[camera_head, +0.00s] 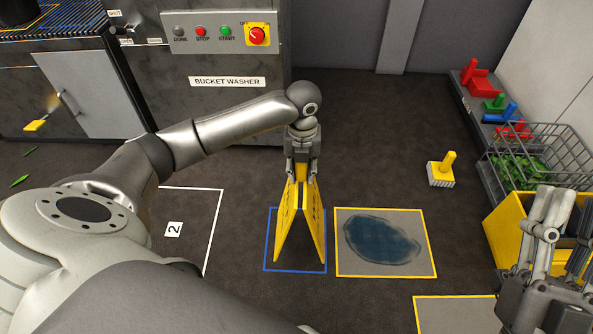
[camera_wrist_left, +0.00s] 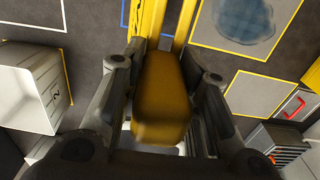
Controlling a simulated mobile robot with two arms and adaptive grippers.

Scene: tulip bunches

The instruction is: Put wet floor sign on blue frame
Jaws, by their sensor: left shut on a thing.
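The yellow wet floor sign (camera_head: 312,222) is upright with its two panels spread like an A, within the outline of the blue frame (camera_head: 267,238) on the floor. Its right panel reaches the frame's right line; I cannot tell whether its feet touch the floor. My left gripper (camera_head: 303,172) is shut on the top of the sign from above. In the left wrist view the sign's top (camera_wrist_left: 162,100) sits between the fingers, and a bit of the blue frame (camera_wrist_left: 125,12) shows. My right gripper (camera_head: 545,240) is at the lower right, its fingertips unclear.
A yellow-edged grey panel with a dark wet patch (camera_head: 382,241) lies right of the blue frame. A yellow brush (camera_head: 441,170) stands further right. A white-outlined area (camera_head: 213,232) is on the left.

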